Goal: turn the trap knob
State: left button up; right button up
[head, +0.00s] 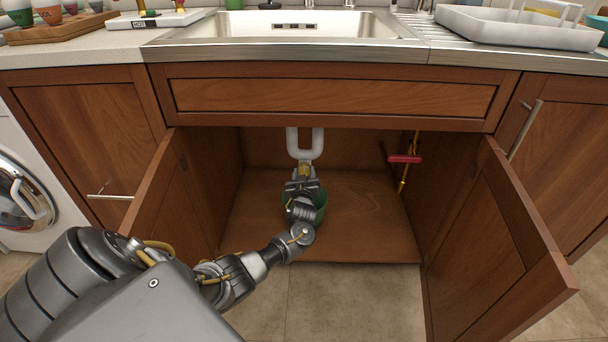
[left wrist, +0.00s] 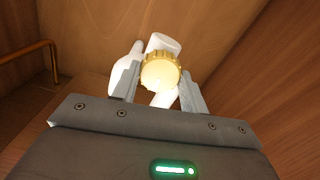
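The trap knob (left wrist: 160,71) is a round, ridged golden cap low on the white drain trap (head: 305,145) under the sink. In the left wrist view the white trap pipe (left wrist: 163,43) shows behind it. My left gripper (head: 303,178) reaches up into the cabinet from below. In the left wrist view its two fingers (left wrist: 160,82) stand on either side of the knob, close to its edges. Whether they press on it is not clear. In the head view the gripper hides part of the knob. My right gripper is not in view.
A green bucket (head: 320,204) stands on the cabinet floor (head: 365,220), partly hidden by my left arm. The open left door (head: 172,190) and right door (head: 490,240) flank the cabinet. A copper pipe with a red valve handle (head: 405,159) is at the right.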

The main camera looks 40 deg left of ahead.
pick_arm(q)
jog(key=shift+c, duration=0.8)
